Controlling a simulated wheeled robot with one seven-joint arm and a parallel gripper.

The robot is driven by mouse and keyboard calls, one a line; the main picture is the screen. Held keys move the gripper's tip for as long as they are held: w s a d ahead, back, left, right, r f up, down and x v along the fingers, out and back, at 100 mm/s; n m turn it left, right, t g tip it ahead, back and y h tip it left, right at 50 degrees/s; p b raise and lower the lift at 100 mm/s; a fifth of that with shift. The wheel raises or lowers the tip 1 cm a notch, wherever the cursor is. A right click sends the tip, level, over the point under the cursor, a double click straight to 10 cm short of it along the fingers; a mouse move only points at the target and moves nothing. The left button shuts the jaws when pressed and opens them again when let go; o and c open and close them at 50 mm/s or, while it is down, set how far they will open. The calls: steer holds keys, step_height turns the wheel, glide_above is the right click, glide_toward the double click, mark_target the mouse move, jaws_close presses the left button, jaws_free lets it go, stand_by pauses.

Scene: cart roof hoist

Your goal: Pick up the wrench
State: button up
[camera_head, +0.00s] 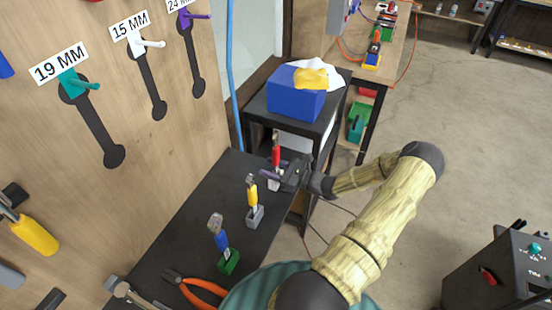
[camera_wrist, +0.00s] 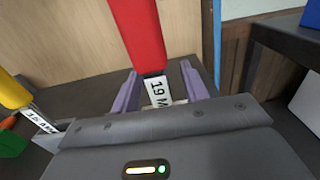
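A wrench with a red handle (camera_head: 276,150) stands upright on the dark bench. In the wrist view its red handle (camera_wrist: 138,35) rises between my fingers, with a white "19 M…" label below it. My gripper (camera_head: 272,172) is around the lower part of this wrench. Its two purple fingers (camera_wrist: 160,90) are apart, with a gap on each side of the wrench. A yellow-handled wrench (camera_head: 252,190) and a blue-handled one (camera_head: 219,235) stand in small blocks nearer the front. The lower end of the red wrench is partly hidden by my gripper.
Orange-handled pliers (camera_head: 197,290) lie on the dark bench (camera_head: 185,225). A pegboard (camera_head: 130,190) at left has wrench outlines marked 19, 15 and 24 MM. A blue tissue box (camera_head: 295,103) sits on a black cart behind my gripper.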

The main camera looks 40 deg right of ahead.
mark_target(279, 149)
jaws_close()
step_height(279, 149, up, 10)
steer(key=shift+r+b, duration=0.1)
steer(key=shift+b, duration=0.7)
